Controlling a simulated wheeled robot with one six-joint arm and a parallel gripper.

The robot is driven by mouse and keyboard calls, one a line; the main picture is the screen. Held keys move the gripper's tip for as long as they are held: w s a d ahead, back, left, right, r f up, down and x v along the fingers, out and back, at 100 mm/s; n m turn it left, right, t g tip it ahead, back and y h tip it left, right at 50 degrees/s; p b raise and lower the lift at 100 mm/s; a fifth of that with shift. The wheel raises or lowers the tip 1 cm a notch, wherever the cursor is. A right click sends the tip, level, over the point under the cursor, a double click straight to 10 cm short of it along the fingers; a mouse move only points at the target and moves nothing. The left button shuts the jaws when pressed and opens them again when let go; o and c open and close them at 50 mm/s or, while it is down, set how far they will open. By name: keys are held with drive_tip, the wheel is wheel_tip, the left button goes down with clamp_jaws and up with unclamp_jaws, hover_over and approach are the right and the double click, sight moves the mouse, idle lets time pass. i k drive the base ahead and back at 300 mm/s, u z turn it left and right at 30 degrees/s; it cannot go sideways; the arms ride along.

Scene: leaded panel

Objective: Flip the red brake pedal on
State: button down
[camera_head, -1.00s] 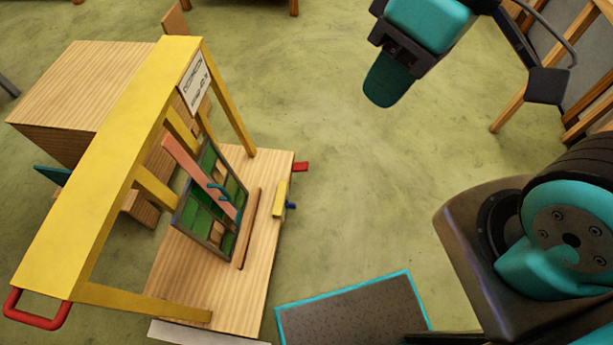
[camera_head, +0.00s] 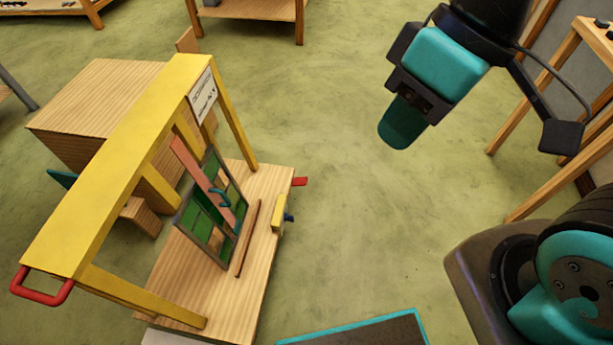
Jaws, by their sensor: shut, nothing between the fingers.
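A small red pedal (camera_head: 300,181) sticks out from the right edge of the wooden base of the yellow-framed stand, near its far corner. It looks roughly level; its exact setting is too small to tell. My gripper (camera_head: 402,122) is shut and empty. It hangs over the open floor, to the right of the pedal and farther up in the picture, well apart from it.
The stand's yellow frame (camera_head: 125,150) holds a leaded panel (camera_head: 208,212) over the wooden base (camera_head: 262,195). A red handle (camera_head: 42,296) is at its near end. A teal-edged mat (camera_head: 360,330) lies in front. A wooden frame (camera_head: 530,100) stands right. Floor between is clear.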

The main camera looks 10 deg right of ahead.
sight(297, 181)
drive_tip(key=z, duration=0.3)
drive_tip(key=i, duration=1.4)
drive_tip(key=u, duration=0.7)
